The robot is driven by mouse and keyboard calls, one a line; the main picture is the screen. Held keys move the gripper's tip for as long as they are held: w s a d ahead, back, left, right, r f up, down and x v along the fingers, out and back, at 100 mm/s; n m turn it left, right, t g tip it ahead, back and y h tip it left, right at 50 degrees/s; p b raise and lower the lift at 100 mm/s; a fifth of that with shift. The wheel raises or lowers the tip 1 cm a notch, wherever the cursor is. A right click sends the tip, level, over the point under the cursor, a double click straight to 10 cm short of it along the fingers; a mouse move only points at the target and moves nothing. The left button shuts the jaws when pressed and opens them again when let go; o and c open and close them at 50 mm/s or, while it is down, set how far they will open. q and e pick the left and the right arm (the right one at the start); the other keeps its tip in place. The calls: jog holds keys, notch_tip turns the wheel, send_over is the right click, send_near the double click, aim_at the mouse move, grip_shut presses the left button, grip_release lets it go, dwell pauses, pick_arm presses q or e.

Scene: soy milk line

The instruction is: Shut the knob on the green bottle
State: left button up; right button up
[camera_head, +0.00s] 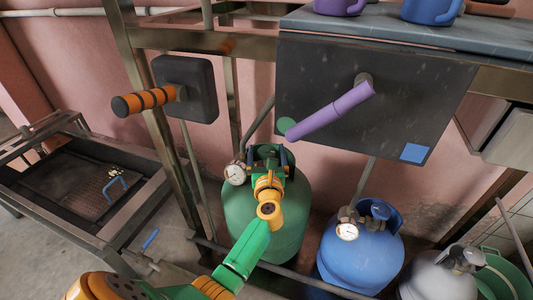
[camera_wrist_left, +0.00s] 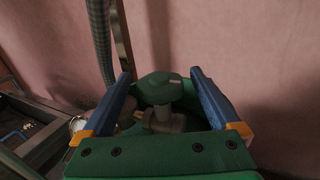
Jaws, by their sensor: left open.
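The green bottle (camera_head: 290,210) stands on the floor below the counter, upright. Its dark green knob (camera_wrist_left: 158,88) sits on a grey valve (camera_wrist_left: 163,121) in the left wrist view. My left gripper (camera_head: 268,152) is over the top of the green bottle and hides much of its valve in the head view. The gripper is open; its two blue fingers (camera_wrist_left: 161,78) stand on either side of the knob, with visible gaps between them and it. My right gripper is in neither view.
A blue bottle (camera_head: 362,252) and a grey bottle (camera_head: 440,280) stand to the right. A dark panel with a purple handle (camera_head: 335,110) hangs above, and an orange-striped handle (camera_head: 145,101) juts out at upper left. A metal rail (camera_head: 290,272) crosses in front.

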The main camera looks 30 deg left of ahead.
pick_arm(q)
jog(key=c, duration=1.4)
jog(key=shift+o, duration=0.2)
jog(key=shift+r+m+t+h+p, duration=0.1)
jog(key=shift+m+t+h+p, duration=0.5)
jog(key=shift+m+h+p, duration=0.25)
jog(key=shift+m+t+h+p, duration=0.4)
jog(key=shift+m+h, duration=0.15)
jog(key=shift+h, duration=0.5)
jog(key=shift+m+t+h, duration=0.4)
jog(key=shift+m+h, duration=0.5)
jog(key=shift+h, duration=0.3)
jog(key=h, duration=0.1)
jog(key=m+h, duration=0.1)
jog(key=shift+f+m+t+h, duration=0.25)
jog(key=shift+m+t+h, duration=0.05)
jog(key=m+h+b, duration=0.1)
jog(key=h, duration=0.2)
jog(key=shift+m+b, duration=0.35)
jog(key=shift+m, duration=0.05)
jog(key=shift+r+m+h+b, duration=0.15)
jog(key=shift+m+h+b, duration=0.45)
jog(key=shift+h, duration=0.5)
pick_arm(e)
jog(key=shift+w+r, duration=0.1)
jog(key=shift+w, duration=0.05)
